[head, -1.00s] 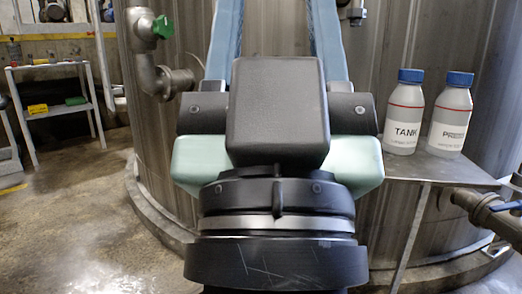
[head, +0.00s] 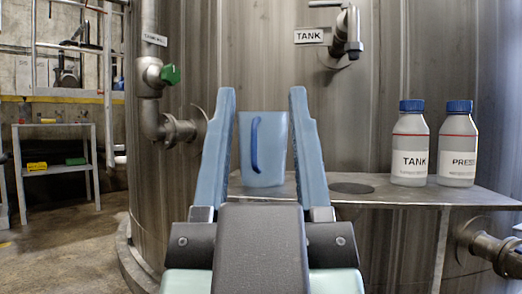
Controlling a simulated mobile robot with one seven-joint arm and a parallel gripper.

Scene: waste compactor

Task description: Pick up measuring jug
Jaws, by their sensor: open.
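The measuring jug (head: 274,150) is light blue and translucent, with a dark blue handle facing me. It stands upright on a metal shelf (head: 400,193) in front of a large steel tank. My gripper (head: 262,95) is open, with its two light blue fingers pointing up in the picture. The jug appears between the fingers, with a gap on each side. I cannot tell how far beyond the fingertips it stands. My gripper's body hides part of the shelf's front edge.
Two white bottles with blue caps, one labelled TANK (head: 410,145) and one labelled PRESS (head: 458,145), stand on the shelf to the right. A tap (head: 346,40) juts from the tank above. A pipe with a green valve handle (head: 170,75) runs at left.

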